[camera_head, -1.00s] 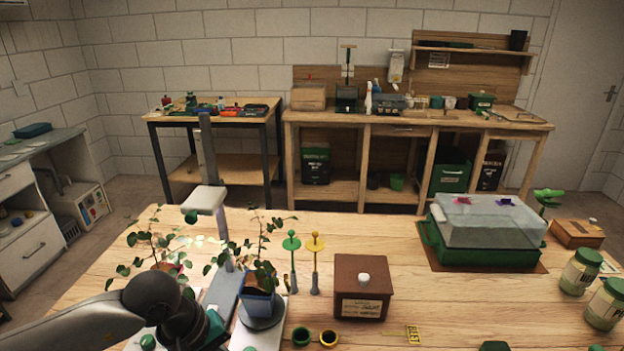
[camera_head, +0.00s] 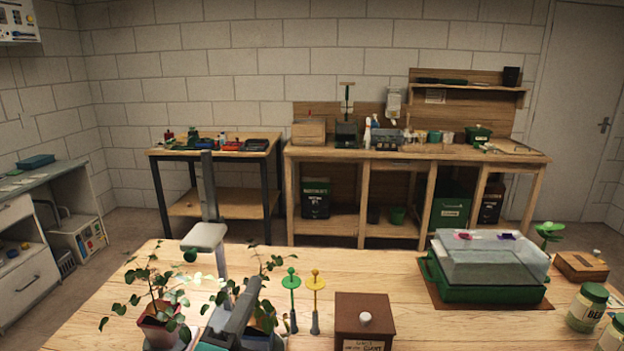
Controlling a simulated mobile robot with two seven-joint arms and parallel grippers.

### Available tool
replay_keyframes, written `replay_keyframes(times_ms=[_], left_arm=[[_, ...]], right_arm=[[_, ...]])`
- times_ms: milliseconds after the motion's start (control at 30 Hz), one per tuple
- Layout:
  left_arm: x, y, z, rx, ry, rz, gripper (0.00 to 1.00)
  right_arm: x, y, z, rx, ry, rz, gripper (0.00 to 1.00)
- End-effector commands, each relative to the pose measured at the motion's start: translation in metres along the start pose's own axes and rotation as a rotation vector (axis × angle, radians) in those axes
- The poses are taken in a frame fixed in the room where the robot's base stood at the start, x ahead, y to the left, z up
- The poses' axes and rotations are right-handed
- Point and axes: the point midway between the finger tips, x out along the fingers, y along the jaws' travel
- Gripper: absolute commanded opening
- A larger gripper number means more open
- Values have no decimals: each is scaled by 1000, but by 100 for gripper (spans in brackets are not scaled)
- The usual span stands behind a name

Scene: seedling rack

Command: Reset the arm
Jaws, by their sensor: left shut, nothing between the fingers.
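My left gripper (camera_head: 248,288) reaches in from the bottom edge, left of centre, as a narrow grey shape with its fingers together and nothing seen between them. It overlaps the leaves and pot of the right seedling (camera_head: 272,264) in the picture; I cannot tell whether they touch. The left seedling (camera_head: 152,280) stands upright in a reddish pot (camera_head: 160,328) left of the gripper. The rest of my left arm is mostly out of view. My right gripper is not in view.
A grey post with a pale head (camera_head: 205,237) stands behind the gripper. Green (camera_head: 291,282) and yellow (camera_head: 315,283) topped stakes and a brown box (camera_head: 364,317) stand to its right. A lidded green propagator (camera_head: 485,270) and jars (camera_head: 587,307) are further right. Table space is clear before the propagator.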

Motion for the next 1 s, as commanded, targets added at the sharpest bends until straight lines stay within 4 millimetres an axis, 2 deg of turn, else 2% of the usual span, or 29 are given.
replay_keyframes(times_ms=[33,133,233,333,500,700,733,1000], left_arm=[[-9,20,14,-139,-80,90,0],[-35,65,38,-413,-250,274,0],[-74,110,49,-669,-428,458,0],[-118,148,48,-888,-602,630,0],[-190,186,32,-1151,-853,866,0],[-265,201,4,-1355,-1110,1099,0],[-269,206,1,-1366,-1131,1117,0],[-266,278,-4,-1340,-1135,1138,0]], right_arm=[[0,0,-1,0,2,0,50],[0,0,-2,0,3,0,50],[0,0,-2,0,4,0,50],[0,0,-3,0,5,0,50],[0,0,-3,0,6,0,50],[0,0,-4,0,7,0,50],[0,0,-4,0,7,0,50],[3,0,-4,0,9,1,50]])
